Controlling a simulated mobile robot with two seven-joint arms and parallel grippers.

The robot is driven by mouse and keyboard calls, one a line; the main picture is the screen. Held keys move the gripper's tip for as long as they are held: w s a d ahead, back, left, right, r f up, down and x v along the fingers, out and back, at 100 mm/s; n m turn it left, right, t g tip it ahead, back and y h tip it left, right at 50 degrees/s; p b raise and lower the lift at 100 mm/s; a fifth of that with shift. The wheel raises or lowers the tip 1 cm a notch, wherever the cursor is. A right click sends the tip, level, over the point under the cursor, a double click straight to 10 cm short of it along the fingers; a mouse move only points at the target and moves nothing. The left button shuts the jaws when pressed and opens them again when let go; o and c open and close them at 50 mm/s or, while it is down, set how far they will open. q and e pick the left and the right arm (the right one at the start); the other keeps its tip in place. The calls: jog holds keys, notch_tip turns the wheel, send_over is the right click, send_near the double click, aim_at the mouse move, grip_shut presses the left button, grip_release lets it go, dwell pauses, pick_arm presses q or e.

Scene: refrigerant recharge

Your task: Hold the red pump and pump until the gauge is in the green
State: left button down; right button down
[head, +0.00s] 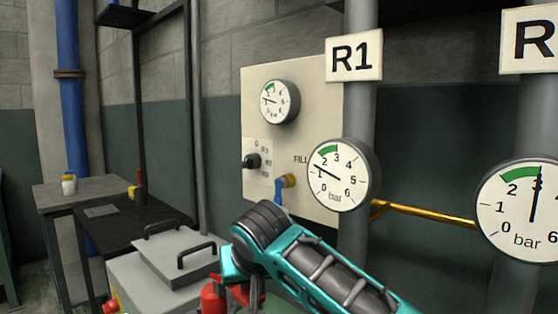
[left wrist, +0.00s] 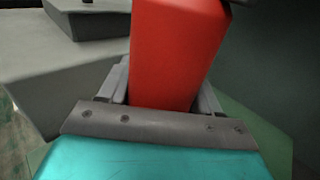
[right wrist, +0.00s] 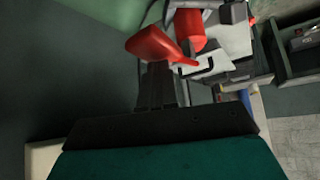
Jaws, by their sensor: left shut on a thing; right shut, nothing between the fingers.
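In the left wrist view my left gripper (left wrist: 163,98) is shut on a red block-shaped part of the red pump (left wrist: 180,45). In the head view red pump parts (head: 212,298) show at the bottom edge, partly hidden by my teal arm. In the right wrist view my right gripper (right wrist: 158,80) is shut and empty, its tips close to a red tapered part (right wrist: 155,44); I cannot tell if they touch. A red cylinder (right wrist: 188,27) is just beyond. The R1 gauge (head: 340,175) has its needle a little above 1, below the green band around 2 to 3.
A cream panel (head: 310,85) carries a small gauge (head: 279,101), a dark knob (head: 252,161) and a blue-handled valve (head: 279,189). Another gauge (head: 520,210) at right reads about 3. A grey lidded case (head: 170,255) and tables (head: 75,190) stand at left.

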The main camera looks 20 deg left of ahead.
jog(key=shift+r, duration=3.3)
jog(key=shift+r, duration=0.1)
jog(key=shift+f, duration=2.45)
jog(key=shift+f, duration=0.1)
jog(key=shift+f, duration=1.9)
notch_tip(320, 180, up, 9)
jog(key=shift+f, duration=0.15)
